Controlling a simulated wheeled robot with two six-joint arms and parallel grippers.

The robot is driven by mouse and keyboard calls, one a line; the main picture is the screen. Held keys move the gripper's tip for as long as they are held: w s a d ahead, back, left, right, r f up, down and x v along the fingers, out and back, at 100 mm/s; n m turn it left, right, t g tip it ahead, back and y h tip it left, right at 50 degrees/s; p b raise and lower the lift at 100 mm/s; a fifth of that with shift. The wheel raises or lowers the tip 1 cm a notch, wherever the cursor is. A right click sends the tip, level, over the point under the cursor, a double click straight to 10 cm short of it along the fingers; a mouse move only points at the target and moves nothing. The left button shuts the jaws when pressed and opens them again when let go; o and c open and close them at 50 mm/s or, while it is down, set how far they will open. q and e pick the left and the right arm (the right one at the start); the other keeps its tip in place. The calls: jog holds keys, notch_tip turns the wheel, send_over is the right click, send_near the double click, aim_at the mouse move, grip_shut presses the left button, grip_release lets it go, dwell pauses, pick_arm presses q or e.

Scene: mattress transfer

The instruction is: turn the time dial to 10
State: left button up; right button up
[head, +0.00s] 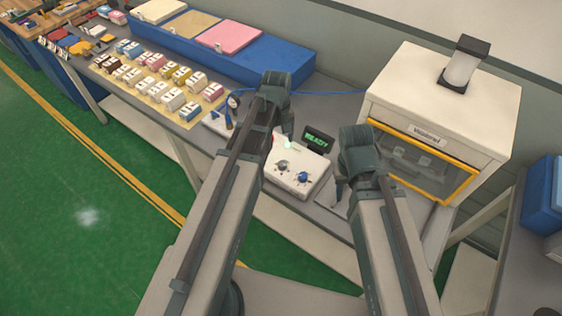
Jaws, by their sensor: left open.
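A white control box (310,163) sits on the grey bench at the centre, with a dark display (318,141) reading READY in green. Two dials are on its top face: a grey one (282,166) and a blue one (303,177). Their markings are too small to read, so I cannot tell which is the time dial or its setting. My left gripper (284,137) is open, pointing down above the box's back left part, apart from both dials. My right gripper (340,188) points down just right of the box; its fingers are partly hidden by its own arm.
A white machine (437,88) with a yellow-framed window stands right of the box. A blue case (270,80) with coloured pads lies behind. Several small blocks sit on a tan board (185,122) at left. A small blue-handled item (229,119) lies beside my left arm.

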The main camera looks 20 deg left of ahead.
aim_at(282, 164)
pick_arm(q)
jog(key=f+b, duration=1.2)
jog(key=f, duration=0.1)
jog(key=shift+w+d+b, duration=0.15)
jog(key=shift+d+b, duration=0.15)
jog(key=shift+b, duration=0.05)
pick_arm(e)
notch_tip(282, 164, down, 13)
jog(key=shift+f, duration=0.1)
pick_arm(q)
grip_shut()
